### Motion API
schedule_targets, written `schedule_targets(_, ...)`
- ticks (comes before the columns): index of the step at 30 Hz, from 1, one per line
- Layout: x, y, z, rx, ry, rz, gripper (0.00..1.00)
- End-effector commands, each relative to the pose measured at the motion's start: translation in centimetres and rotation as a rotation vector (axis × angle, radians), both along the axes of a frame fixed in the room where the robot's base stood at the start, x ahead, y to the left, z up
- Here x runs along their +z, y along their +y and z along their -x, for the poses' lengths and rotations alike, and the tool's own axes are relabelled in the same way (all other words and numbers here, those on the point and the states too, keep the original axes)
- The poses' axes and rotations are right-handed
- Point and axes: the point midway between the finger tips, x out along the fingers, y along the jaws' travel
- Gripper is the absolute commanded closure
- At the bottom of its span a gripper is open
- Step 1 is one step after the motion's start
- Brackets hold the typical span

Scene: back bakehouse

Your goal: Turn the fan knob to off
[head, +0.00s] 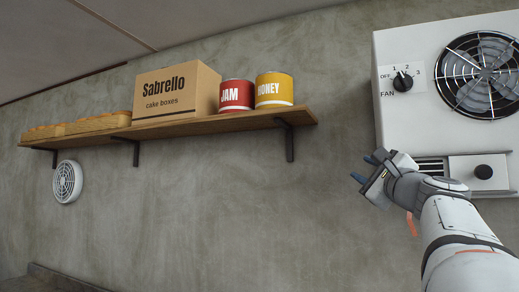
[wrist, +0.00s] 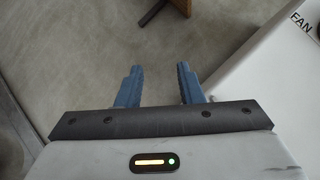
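The fan knob (head: 402,81) is a round black knob on a light panel marked OFF, 1, 2, 3 and FAN, on the white wall unit (head: 420,45) at the upper right of the head view. Its pointer looks turned up, near 1 and 2; the exact setting is too small to tell. My gripper (head: 368,167) is below and left of the knob, apart from it. In the wrist view my gripper (wrist: 159,75) has its two blue fingers apart with nothing between them. The knob is outside the wrist view, where only the FAN lettering (wrist: 301,22) shows.
A second black knob (head: 483,172) sits on a lower panel beside a slotted vent, close to my arm. The caged fan (head: 482,75) is right of the fan knob. A shelf (head: 180,127) with boxes and tins is at left. Bare wall lies between shelf and unit.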

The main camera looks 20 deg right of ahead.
Motion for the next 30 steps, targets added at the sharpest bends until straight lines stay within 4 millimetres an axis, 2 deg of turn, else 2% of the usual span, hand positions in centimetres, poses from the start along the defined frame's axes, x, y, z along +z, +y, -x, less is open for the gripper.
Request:
schedule_targets(1, 3.8, -2.5, 1.8, -0.029, -0.098, -0.067, 0.66)
schedule_targets(3, 7.7, -4.8, 4.2, -0.043, -0.223, -0.148, 0.66)
schedule_targets(4, 9.1, -5.6, 5.2, -0.046, -0.268, -0.177, 0.66)
schedule_targets(7, 12.5, -7.4, 7.9, -0.043, -0.389, -0.247, 0.66)
schedule_targets(11, 14.7, -8.5, 9.7, -0.035, -0.47, -0.292, 0.66)
schedule_targets(14, 15.7, -8.9, 9.6, -0.031, -0.488, -0.303, 0.66)
schedule_targets(24, 19.3, -10.2, 5.9, -0.031, -0.486, -0.302, 0.66)
schedule_targets(30, 20.1, -10.6, 4.8, -0.032, -0.485, -0.299, 0.66)
